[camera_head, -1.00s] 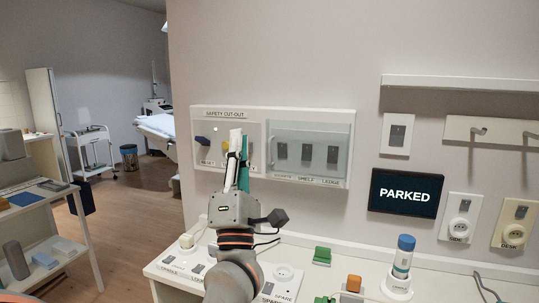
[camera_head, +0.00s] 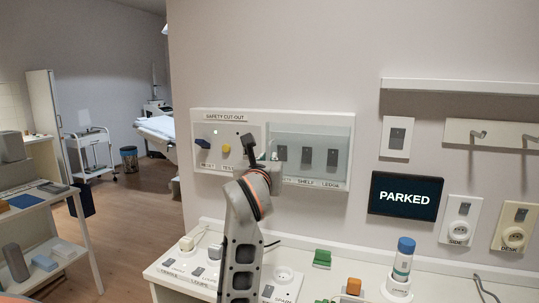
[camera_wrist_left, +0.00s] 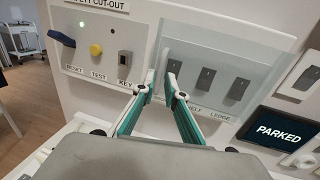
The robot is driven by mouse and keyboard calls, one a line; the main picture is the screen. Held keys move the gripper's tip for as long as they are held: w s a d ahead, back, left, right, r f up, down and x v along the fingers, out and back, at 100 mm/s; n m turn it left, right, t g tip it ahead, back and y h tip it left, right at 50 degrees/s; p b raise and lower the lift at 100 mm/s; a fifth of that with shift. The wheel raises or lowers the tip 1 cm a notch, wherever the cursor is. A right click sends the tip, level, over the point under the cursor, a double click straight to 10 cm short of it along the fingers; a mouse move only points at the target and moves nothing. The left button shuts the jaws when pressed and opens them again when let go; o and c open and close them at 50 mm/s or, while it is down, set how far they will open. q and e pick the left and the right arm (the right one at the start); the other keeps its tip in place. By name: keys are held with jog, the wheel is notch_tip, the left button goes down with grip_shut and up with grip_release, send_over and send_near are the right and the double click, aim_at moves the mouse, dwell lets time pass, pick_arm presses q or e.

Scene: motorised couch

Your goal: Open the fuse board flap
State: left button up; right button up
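The fuse board, labelled "SAFETY CUT-OUT" (camera_head: 225,117), is a white wall panel. Its clear flap (camera_head: 340,140) covers the right part, over several grey switches; the flap looks down over them. It also shows in the left wrist view (camera_wrist_left: 250,62). My left gripper (camera_wrist_left: 160,80) has its two green fingers a little apart at the left edge of the flap, right of the key switch (camera_wrist_left: 125,65). I cannot tell whether the fingertips touch the flap. In the head view my own arm hides most of the fingers. My right gripper is not in view.
A blue knob (camera_head: 202,143) and yellow button (camera_head: 226,148) sit on the board's left part. Below is a white counter (camera_head: 205,240) with sockets, a green block (camera_head: 322,258), an orange block (camera_head: 354,285) and a blue-capped bottle (camera_head: 403,262). A "PARKED" screen (camera_head: 406,195) hangs right.

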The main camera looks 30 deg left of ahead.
aim_at(270, 155)
pick_arm(q)
jog(key=shift+x, duration=2.3)
grip_shut()
jog(key=shift+d, duration=0.1)
